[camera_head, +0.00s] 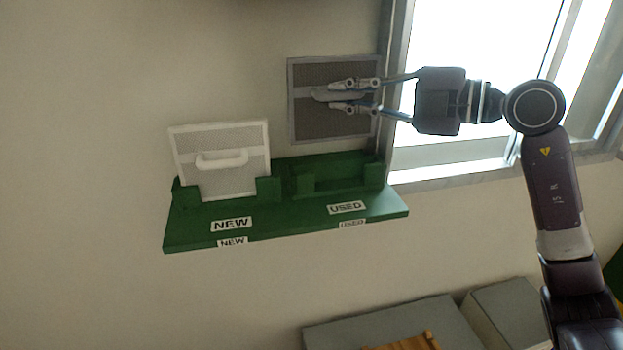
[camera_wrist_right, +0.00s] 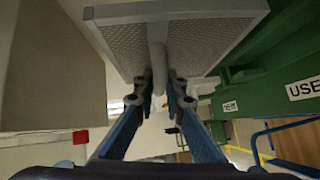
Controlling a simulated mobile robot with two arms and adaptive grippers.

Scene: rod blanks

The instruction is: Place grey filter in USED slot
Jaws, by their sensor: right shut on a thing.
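The grey filter (camera_head: 308,118) is a framed square panel with a handle, held upright above the USED slot of the green rack. My right gripper (camera_head: 352,96) is shut on its handle. In the right wrist view, the filter (camera_wrist_right: 115,45) fills the top, with its handle between the fingers of the gripper (camera_wrist_right: 160,88). The USED slot (camera_head: 335,184) looks empty, and the filter's lower edge is just above it. The green rack (camera_head: 285,221) also shows in the right wrist view (camera_wrist_right: 262,85). My left gripper is not in view.
A white filter (camera_head: 233,178) with a handle stands in the NEW slot left of the USED slot. A window frame (camera_head: 397,90) is close at the right of the grey filter. A grey surface with a wooden item (camera_head: 410,342) is below.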

